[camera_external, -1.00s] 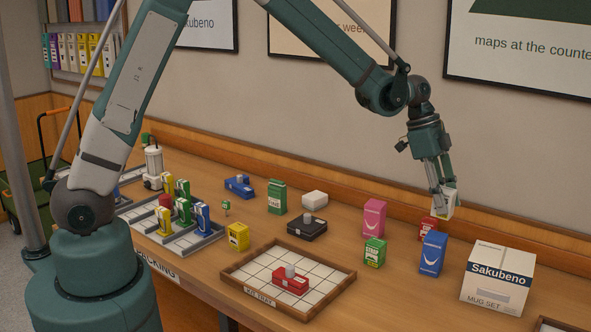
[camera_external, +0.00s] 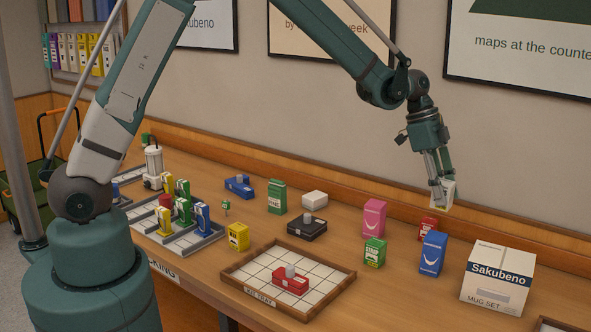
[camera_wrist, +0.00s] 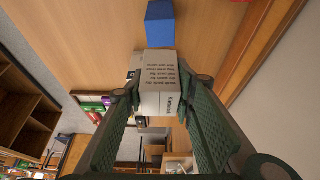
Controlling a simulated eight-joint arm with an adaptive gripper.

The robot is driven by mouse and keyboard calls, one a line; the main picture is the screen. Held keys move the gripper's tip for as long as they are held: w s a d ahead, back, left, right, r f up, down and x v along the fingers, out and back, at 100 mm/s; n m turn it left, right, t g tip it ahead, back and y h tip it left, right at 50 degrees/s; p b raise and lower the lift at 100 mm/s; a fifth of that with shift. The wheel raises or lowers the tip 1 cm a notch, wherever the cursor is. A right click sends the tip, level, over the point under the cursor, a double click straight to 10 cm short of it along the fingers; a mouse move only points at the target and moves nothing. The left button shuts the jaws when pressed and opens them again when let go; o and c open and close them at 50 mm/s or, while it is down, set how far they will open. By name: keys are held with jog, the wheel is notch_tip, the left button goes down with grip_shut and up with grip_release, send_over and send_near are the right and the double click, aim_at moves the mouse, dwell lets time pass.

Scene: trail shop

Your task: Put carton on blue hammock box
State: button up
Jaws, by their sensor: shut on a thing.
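The white carton (camera_external: 448,192) is held in the air between the fingers of my gripper (camera_external: 441,194), above the right part of the counter. In the wrist view the carton (camera_wrist: 160,98), with dark print on it, sits between the two green fingers of my gripper (camera_wrist: 160,103). The blue hammock box (camera_external: 433,254) stands upright on the counter, below the carton and apart from it. A plain blue face (camera_wrist: 160,24), which looks like part of this box, shows beyond the carton in the wrist view; the carton hides some of it.
A small red box (camera_external: 427,229) stands just behind the blue box. A pink box (camera_external: 374,218) and a green box (camera_external: 375,252) stand to its left. The large Sakubeno mug box (camera_external: 498,278) is to its right. A wooden tray (camera_external: 348,277) lies farther left.

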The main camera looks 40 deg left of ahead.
aim_at(441, 210)
jog(key=shift+f, duration=2.6)
jog(key=shift+f, duration=0.1)
jog(key=shift+f, duration=1.75)
jog(key=shift+f, duration=0.15)
jog(key=o, duration=0.9)
jog(key=v, duration=1.2)
